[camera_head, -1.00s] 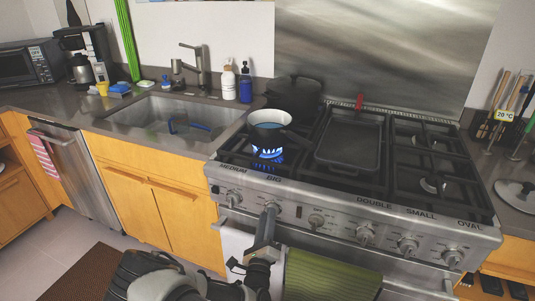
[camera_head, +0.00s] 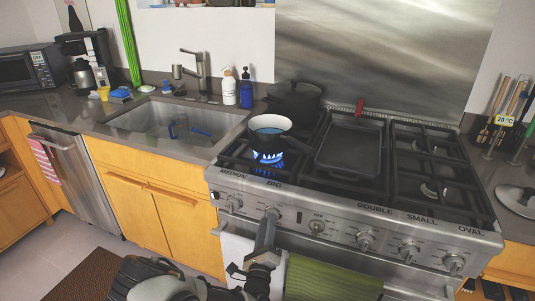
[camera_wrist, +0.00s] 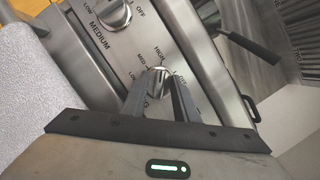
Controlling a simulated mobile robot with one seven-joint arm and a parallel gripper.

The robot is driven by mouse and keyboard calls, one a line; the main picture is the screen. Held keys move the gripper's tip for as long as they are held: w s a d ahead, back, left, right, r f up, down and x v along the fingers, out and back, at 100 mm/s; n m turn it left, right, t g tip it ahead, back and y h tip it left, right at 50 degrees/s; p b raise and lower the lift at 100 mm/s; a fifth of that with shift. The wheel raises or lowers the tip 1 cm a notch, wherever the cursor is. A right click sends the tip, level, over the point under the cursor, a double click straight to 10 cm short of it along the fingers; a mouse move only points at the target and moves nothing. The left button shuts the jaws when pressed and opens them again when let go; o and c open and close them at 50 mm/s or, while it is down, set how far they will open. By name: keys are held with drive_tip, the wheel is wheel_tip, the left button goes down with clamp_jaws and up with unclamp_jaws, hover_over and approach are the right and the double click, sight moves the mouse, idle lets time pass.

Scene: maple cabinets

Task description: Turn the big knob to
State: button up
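The big knob (camera_head: 272,213) is a metal knob on the stove's front panel, below the label BIG. In the wrist view the big knob (camera_wrist: 156,80) sits between the tips of my two fingers, with the markings HIGH, MED and LOW around it. My gripper (camera_head: 269,228) reaches up to the panel from below, and in the wrist view my gripper (camera_wrist: 160,88) is closed about the knob. The fingers cover part of the knob, so its exact pointing is hard to read. A blue flame (camera_head: 267,158) burns on the burner at the left, under a pot (camera_head: 270,125).
The medium knob (camera_head: 233,203) is close to the left, and another knob (camera_head: 317,227) is to the right. A green towel (camera_head: 330,278) hangs on the oven handle beside my arm. A black griddle (camera_head: 350,146) lies mid-stove. The sink (camera_head: 180,120) is at left.

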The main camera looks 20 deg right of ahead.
drive_tip(key=shift+w+d+r, duration=0.4)
drive_tip(key=shift+w+r, duration=0.05)
drive_tip(key=shift+w, duration=0.2)
drive_tip(key=shift+s+a+f+p, duration=0.35)
drive_tip(key=shift+s+a+p, duration=0.1)
drive_tip(key=shift+s, duration=0.25)
drive_tip(key=s+a, duration=0.3)
drive_tip(key=s, duration=0.2)
drive_tip(key=s+a+p, duration=0.1)
drive_tip(key=s+a, duration=0.1)
drive_tip(key=s, duration=0.1)
drive_tip(key=shift+a+f, duration=0.1)
drive_tip(key=shift+a, duration=0.25)
drive_tip(key=shift+w, duration=0.1)
